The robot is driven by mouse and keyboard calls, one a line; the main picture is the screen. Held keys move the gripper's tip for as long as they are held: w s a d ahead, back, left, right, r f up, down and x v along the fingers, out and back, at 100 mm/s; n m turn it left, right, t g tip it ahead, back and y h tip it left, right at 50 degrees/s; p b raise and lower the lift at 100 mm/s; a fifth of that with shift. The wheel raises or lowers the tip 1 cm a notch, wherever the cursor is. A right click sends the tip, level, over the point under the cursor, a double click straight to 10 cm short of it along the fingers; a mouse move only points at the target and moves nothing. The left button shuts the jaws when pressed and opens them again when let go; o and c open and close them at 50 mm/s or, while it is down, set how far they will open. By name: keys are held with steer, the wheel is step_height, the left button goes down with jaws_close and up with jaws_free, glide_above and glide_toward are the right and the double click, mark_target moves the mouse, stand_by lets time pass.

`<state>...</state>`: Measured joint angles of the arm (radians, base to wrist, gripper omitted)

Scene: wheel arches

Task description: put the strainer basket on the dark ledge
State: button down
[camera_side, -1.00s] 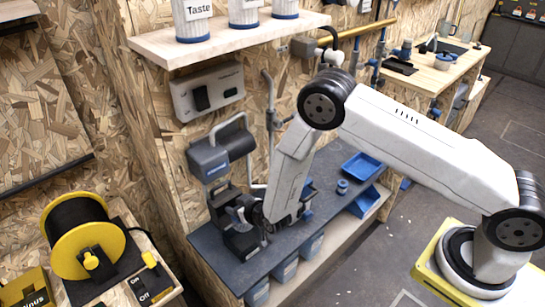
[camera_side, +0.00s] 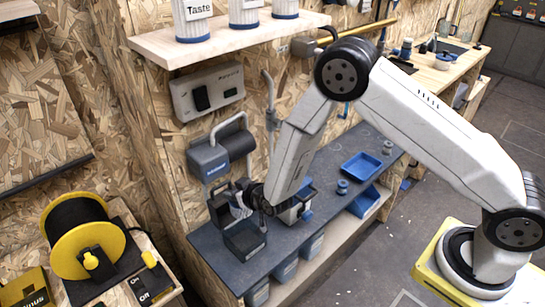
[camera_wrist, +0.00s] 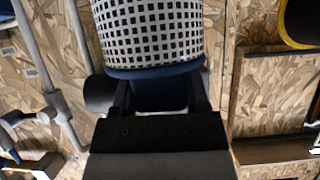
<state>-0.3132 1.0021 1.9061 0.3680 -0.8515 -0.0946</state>
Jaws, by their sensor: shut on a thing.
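The strainer basket (camera_wrist: 152,30) fills the top middle of the wrist view: a white perforated cylinder with a blue band at its near end. My gripper (camera_wrist: 160,95) is shut on its blue end, one finger on each side. In the side view, my gripper (camera_side: 247,197) is at the left part of the dark ledge (camera_side: 213,252), above an open dark box. The basket is small and mostly obscured there. I cannot tell whether it touches anything below. The ledge is a long dark slab along the wood-chip wall.
A blue tray (camera_side: 362,165) and a small blue-grey round part (camera_side: 342,187) are farther right. A grey wall unit (camera_side: 210,157) hangs behind my gripper. Bare ledge shows between.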

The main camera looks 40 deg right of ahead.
steer(key=shift+d+r, duration=0.3)
steer(key=shift+r, duration=0.6)
steer(key=d+m+h, duration=0.1)
steer(key=d, duration=0.4)
steer(key=s+d+m+h, duration=0.1)
steer(key=d+h, duration=0.1)
steer(key=d, duration=0.4)
steer(key=s+d+m+h, duration=0.1)
steer(key=d+m, duration=0.1)
steer(key=d, duration=0.4)
steer(key=shift+d+f+g, duration=0.15)
steer(key=shift+d+g, duration=0.1)
steer(key=shift+g, duration=0.15)
steer(key=s+d+m+g+h, duration=0.15)
steer(key=s+d, duration=0.25)
steer(key=d, duration=0.4)
steer(key=s+d+m+g+h, duration=0.1)
steer(key=s+d+m+h, duration=0.3)
steer(key=d, duration=0.5)
steer(key=shift+n+y, duration=0.25)
steer(key=shift+y, duration=0.2)
steer(key=f, duration=0.2)
steer(key=s+f, duration=0.1)
steer(key=f, duration=0.2)
steer(key=shift+s+d, duration=0.15)
steer(key=w+d+f, duration=0.5)
steer(key=w+f, duration=0.4)
steer(key=w, duration=0.3)
steer(key=shift+d, duration=0.2)
